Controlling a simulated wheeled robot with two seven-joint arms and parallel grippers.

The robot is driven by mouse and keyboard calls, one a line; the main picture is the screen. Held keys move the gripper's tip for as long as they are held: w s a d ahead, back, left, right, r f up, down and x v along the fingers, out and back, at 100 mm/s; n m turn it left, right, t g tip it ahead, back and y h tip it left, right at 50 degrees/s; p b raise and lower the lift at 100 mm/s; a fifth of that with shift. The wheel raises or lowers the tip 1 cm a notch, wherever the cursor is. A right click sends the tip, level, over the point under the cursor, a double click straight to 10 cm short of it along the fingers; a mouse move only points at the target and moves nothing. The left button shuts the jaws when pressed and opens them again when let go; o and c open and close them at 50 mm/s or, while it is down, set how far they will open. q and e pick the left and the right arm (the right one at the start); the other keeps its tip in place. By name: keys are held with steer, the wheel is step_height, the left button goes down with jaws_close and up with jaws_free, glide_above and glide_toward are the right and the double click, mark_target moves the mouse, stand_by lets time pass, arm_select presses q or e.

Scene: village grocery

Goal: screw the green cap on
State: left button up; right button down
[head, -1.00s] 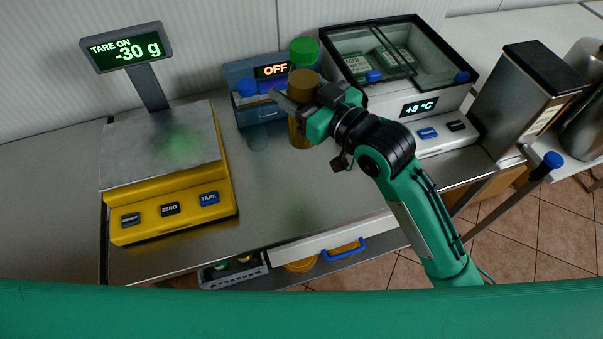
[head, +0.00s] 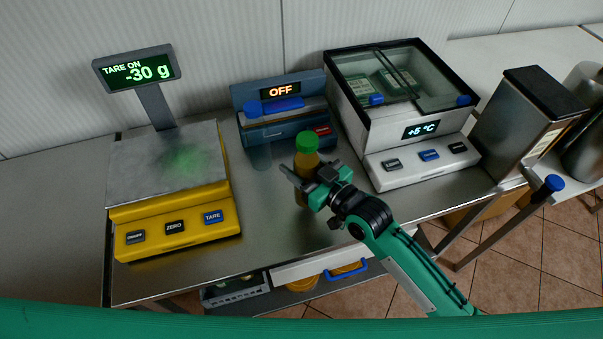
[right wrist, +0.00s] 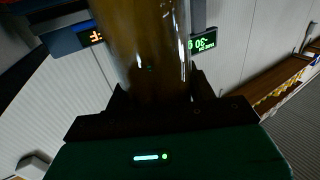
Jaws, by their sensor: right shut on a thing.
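An amber bottle (head: 308,163) stands about upright over the steel counter in the head view. A green cap (head: 307,142) sits at its top; I cannot tell how tightly it is seated. My right gripper (head: 303,183) is shut around the bottle's body below the cap, and its fingers hide part of the body. In the right wrist view the amber body (right wrist: 148,50) fills the space between the fingers, and the cap is out of sight. I cannot tell whether the bottle's base touches the counter. My left gripper is not in view.
A yellow scale (head: 172,224) reading -30 g stands left. A blue device (head: 262,132) showing OFF is behind the bottle. A glass-lidded cooler (head: 385,118) is at right, beside a metal dispenser (head: 525,115). The counter (head: 265,225) is bare between scale and bottle.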

mark_target(302, 177)
step_height(302, 177, down, 4)
steer(key=shift+r, duration=0.2)
steer(key=shift+f, duration=0.35)
steer(key=c, duration=0.5)
jaws_free()
steer(key=shift+f, duration=0.1)
